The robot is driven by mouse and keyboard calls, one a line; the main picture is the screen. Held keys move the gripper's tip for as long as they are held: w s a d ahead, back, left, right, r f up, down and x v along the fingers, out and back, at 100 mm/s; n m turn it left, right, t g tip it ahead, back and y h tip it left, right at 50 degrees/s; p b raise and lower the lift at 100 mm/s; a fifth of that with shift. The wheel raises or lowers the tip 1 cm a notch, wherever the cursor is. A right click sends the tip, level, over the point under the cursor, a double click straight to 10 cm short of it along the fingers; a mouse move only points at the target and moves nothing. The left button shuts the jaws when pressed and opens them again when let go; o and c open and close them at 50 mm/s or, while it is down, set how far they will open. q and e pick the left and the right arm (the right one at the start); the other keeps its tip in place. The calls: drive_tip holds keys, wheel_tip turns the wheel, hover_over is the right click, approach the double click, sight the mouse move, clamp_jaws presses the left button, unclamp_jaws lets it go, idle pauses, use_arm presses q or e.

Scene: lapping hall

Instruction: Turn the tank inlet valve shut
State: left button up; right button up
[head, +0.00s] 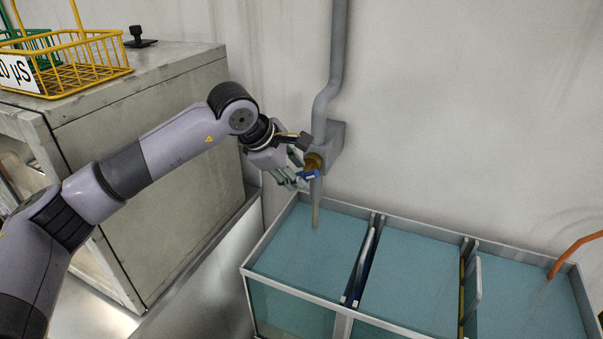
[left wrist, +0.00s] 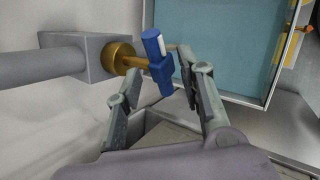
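The tank inlet valve has a brass body (head: 314,161) on a grey pipe (head: 336,60) against the wall. The brass body (left wrist: 119,59) and its blue handle (left wrist: 157,62) show large in the left wrist view. The small blue handle (head: 310,174) also shows in the head view. My left gripper (head: 303,160) is at the valve, its fingers spread. In the left wrist view, the handle lies between and slightly beyond the fingertips; I cannot tell whether either finger touches it. My right gripper is not in view.
Below the valve is a tank (head: 268,235) with several compartments of blue-green liquid. A pale tan streak (head: 315,217) hangs under the pipe. A grey cabinet (head: 150,150) stands left, with a yellow wire basket (head: 80,72) on it. An orange hose (head: 572,252) reaches the right compartment.

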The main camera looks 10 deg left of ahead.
use_arm(q)
drive_tip(key=shift+x, duration=1.75)
drive_tip(key=shift+c, duration=0.6)
clamp_jaws()
